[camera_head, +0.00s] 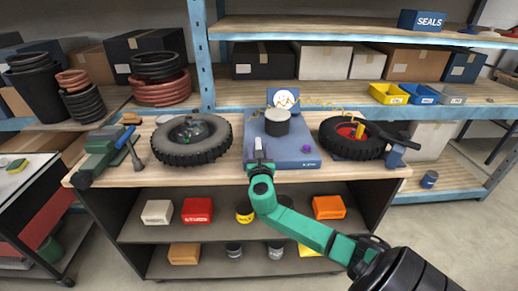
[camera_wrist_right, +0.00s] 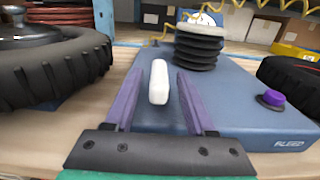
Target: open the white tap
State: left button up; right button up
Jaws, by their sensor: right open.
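The white tap (camera_wrist_right: 158,82) is a small, rounded white lever on the near part of the blue box (camera_wrist_right: 222,95). In the head view the tap (camera_head: 258,144) shows just beyond my right gripper (camera_head: 260,160). In the right wrist view my right gripper (camera_wrist_right: 158,90) is open, with one purple finger on each side of the tap. Gaps show between the fingers and the tap, and I see no contact. The lower end of the tap and its mount are hard to make out. My left gripper is not in view.
A ribbed black bellows (camera_wrist_right: 198,45) stands on the box behind the tap, and a purple knob (camera_wrist_right: 271,99) sits to the right. Tyres lie left (camera_head: 190,140) and right (camera_head: 345,140) of the box. A green vise (camera_head: 100,155) is at the bench's left end.

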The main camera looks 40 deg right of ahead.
jog(key=shift+a, duration=0.1)
grip_shut()
jog(key=shift+s+n, duration=0.1)
jog(key=shift+n, duration=0.2)
jog(key=shift+f+n+t+y+b, duration=0.15)
jog(key=shift+n+t+y+b, duration=0.45)
jog(key=shift+y, duration=0.4)
jog(key=n+y+b, duration=0.1)
jog(key=y+b, duration=0.1)
jog(key=n+t+y+b, duration=0.1)
jog(key=b, duration=0.2)
jog(key=d+f+n+t+y+b, duration=0.1)
jog(key=y+b, duration=0.1)
jog(key=b, duration=0.1)
jog(key=shift+s+f+n+y, duration=0.1)
jog(key=shift+s+n+y, duration=0.05)
jog(key=shift+n+y, duration=0.15)
jog(key=n+y+b, duration=0.1)
jog(key=b, duration=0.2)
jog(key=n+y+b, duration=0.1)
jog(key=y+b, duration=0.1)
jog(key=b, duration=0.1)
jog(key=n+y+b, duration=0.1)
jog(key=b, duration=0.2)
jog(key=shift+d+r+y, duration=0.25)
jog(key=shift+r+y, duration=0.15)
jog(key=shift+r+n+y+b, duration=0.35)
jog(key=shift+y+b, duration=0.15)
jog(key=shift+b, duration=0.1)
grip_release()
